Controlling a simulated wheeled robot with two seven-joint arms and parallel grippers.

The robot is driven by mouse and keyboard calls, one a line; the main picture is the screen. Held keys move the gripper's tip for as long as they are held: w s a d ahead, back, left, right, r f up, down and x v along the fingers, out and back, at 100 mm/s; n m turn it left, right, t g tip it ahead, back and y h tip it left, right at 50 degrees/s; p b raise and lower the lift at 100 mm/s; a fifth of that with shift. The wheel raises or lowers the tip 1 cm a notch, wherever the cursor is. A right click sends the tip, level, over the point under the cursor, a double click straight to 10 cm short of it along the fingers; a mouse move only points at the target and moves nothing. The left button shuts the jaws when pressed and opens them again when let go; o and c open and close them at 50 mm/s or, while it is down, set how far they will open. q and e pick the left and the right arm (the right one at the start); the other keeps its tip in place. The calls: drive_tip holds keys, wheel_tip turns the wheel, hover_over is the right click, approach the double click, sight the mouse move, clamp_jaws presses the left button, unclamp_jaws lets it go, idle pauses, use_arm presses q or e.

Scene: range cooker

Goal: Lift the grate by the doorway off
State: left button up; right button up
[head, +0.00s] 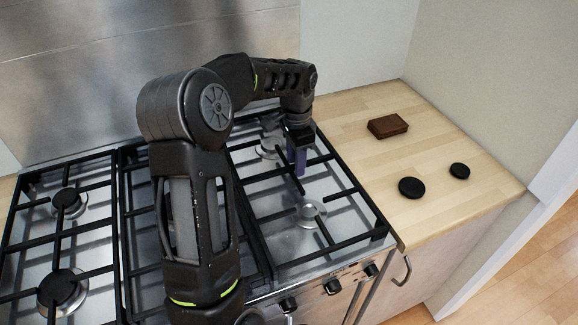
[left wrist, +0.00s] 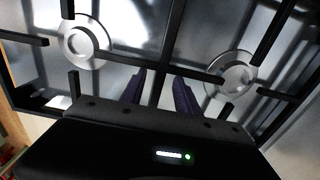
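The grate by the doorway (head: 378,232) is the black one at the right end of the hob, beside the wooden counter. It sits on the hob above two burners with no black caps on them. My left gripper (head: 298,160) reaches down over the middle of this grate. In the left wrist view its two purple fingers (left wrist: 159,92) stand apart, and a long bar of the grate (left wrist: 170,42) runs between them. I cannot tell whether either finger touches the bar. My right gripper is in neither view.
Two black burner caps, a nearer one (head: 411,187) and a farther one (head: 459,171), lie on the counter (head: 450,205) with a brown block (head: 388,126). The left grate (head: 20,240) covers capped burners. Knobs (head: 332,287) line the front. A steel backsplash rises behind.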

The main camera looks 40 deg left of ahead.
use_arm(q)
drive_tip(key=shift+f, duration=0.5)
drive_tip(key=shift+c, duration=0.6)
clamp_jaws()
idle(0.8)
drive_tip(key=shift+r, duration=0.15)
